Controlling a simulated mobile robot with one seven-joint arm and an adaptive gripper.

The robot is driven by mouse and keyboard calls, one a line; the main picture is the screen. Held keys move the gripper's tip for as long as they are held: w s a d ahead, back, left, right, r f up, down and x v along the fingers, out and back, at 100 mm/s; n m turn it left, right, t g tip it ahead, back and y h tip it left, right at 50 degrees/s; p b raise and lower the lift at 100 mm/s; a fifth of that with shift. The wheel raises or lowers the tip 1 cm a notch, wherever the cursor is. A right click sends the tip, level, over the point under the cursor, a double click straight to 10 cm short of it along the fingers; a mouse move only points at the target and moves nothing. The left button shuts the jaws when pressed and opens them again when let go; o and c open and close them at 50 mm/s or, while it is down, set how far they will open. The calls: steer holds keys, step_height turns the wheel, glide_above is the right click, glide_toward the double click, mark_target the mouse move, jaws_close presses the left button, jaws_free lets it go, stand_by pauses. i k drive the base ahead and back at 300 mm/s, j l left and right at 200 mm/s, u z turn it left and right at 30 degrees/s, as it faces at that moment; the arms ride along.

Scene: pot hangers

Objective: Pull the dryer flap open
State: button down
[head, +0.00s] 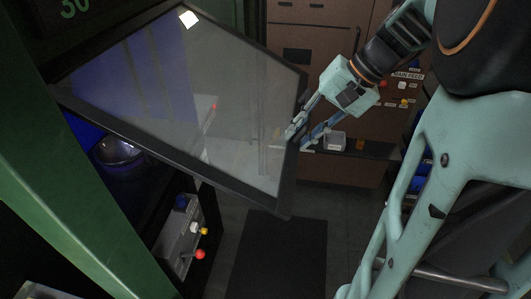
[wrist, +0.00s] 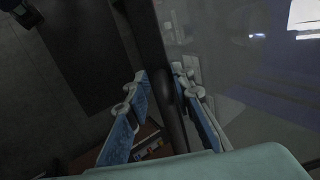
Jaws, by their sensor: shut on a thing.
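The dryer flap (head: 190,90) is a large glass panel in a dark frame. In the head view it stands swung out at a tilt from the green machine, with a gap to the machine body below. My gripper (head: 297,137) is at the flap's right edge. In the wrist view my gripper (wrist: 160,90) has one finger on each side of the dark flap frame (wrist: 165,60), and it is shut on that edge. The glass (wrist: 235,60) fills the right of the wrist view. The exact finger contact is dim.
A control box (head: 180,240) with coloured knobs sits below the flap. A green post (head: 60,190) stands at the left. Brown cabinets (head: 310,45) and a shelf with a small clear container (head: 334,140) are behind my gripper. A dark mat (head: 280,255) lies on open floor.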

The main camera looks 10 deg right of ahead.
mark_target(280, 207)
steer(key=k+j, duration=0.35)
steer(key=k, duration=0.2)
steer(key=k+j, duration=0.3)
steer(key=k, duration=0.2)
